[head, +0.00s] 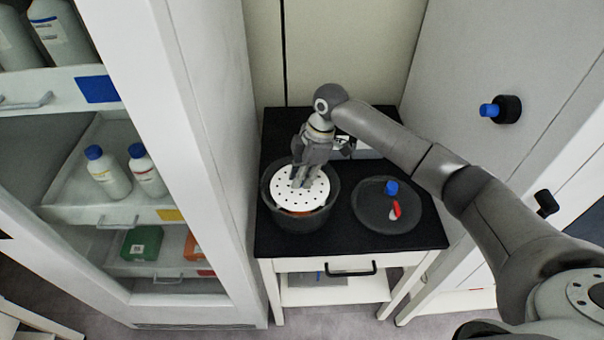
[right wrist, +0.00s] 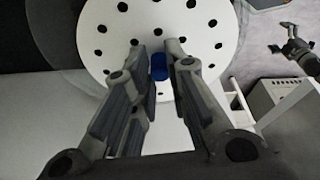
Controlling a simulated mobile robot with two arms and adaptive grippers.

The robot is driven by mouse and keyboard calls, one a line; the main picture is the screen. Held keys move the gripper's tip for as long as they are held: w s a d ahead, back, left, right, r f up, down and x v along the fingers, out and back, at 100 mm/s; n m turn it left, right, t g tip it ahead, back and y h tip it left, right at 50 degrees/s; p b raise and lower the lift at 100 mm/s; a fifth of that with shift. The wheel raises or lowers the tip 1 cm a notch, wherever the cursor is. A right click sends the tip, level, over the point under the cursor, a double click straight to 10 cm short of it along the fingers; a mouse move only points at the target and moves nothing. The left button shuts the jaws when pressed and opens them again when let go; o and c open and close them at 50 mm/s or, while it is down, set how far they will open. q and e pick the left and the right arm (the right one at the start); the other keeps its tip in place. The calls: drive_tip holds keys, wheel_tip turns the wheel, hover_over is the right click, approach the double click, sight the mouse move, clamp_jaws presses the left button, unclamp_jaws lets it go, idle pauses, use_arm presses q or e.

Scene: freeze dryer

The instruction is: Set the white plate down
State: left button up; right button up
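The white plate (head: 314,190) is a round disc with several small holes. In the head view it lies level over the mouth of a dark round pot (head: 276,214), with a little orange showing below its near edge. I cannot tell whether it rests on anything. My right gripper (head: 299,181) reaches down to the plate's middle. In the right wrist view the fingers (right wrist: 160,56) stand on either side of a small blue knob (right wrist: 160,68) at the plate (right wrist: 112,41) and appear closed on it. My left gripper is not in view.
A dark round lid (head: 372,213) with a blue knob and a red part lies right of the pot on the black tabletop (head: 346,241). A white cabinet (head: 190,130) with bottles stands at the left. A white wall with a blue-tipped knob (head: 500,109) is at the right.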

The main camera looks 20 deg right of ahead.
drive_tip(key=o, duration=0.4)
drive_tip(key=b+v, duration=0.2)
drive_tip(key=v, duration=1.1)
drive_tip(key=shift+a+r, duration=0.15)
